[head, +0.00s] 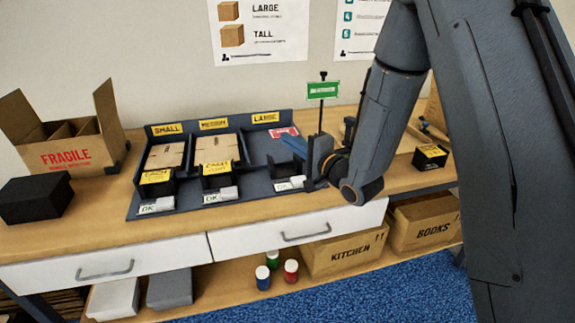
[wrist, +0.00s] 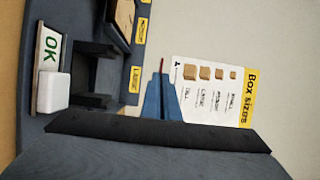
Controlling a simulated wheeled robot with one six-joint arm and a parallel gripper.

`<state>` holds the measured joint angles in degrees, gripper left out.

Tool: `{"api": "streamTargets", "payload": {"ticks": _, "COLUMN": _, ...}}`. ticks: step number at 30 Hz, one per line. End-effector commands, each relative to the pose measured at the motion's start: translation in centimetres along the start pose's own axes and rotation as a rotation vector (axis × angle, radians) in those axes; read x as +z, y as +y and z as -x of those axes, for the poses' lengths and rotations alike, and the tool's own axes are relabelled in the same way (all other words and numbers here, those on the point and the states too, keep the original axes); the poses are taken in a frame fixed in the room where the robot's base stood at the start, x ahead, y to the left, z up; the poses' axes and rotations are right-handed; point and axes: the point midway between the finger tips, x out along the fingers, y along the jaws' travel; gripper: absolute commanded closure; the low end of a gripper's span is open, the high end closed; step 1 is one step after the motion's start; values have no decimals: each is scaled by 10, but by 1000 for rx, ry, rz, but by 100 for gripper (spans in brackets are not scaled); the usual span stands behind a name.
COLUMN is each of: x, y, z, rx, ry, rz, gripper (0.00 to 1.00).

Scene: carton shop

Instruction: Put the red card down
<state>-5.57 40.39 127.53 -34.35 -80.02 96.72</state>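The red card (head: 283,132) shows with white print at the back of the LARGE compartment of the dark sorting tray (head: 133,208). My gripper (head: 290,141) reaches in from the right, over that compartment, with its blue fingers at the card. In the wrist view the fingers of my gripper (wrist: 161,80) are close together, with the red card (wrist: 162,65) edge-on as a thin red strip between their tips. I cannot tell whether the card touches the tray. The fingers hide part of the LARGE compartment.
The SMALL and MEDIUM compartments hold flat cartons (head: 215,149). White OK blocks (head: 221,194) stand along the tray's front. A green sign (head: 323,90) on a post stands behind my gripper. A FRAGILE box (head: 75,150) and black box (head: 36,199) are at left.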

Motion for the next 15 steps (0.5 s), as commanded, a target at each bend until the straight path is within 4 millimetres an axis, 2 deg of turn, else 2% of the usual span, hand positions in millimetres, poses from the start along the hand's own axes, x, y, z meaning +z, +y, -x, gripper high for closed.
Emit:
{"api": "streamTargets", "payload": {"ticks": 1, "x": 0, "y": 11, "z": 1, "rx": 5, "ry": 1, "rz": -3, "gripper": 100}}
{"api": "streamTargets", "payload": {"ticks": 3, "x": 0, "y": 22, "z": 0, "rx": 3, "ry": 1, "rz": -4, "gripper": 100}}
{"api": "streamTargets", "payload": {"ticks": 11, "x": 0, "y": 44, "z": 0, "rx": 1, "ry": 2, "rz": -2, "gripper": 100}}
{"api": "streamTargets", "payload": {"ticks": 15, "x": 0, "y": 63, "z": 0, "rx": 2, "ry": 3, "rz": -3, "gripper": 100}}
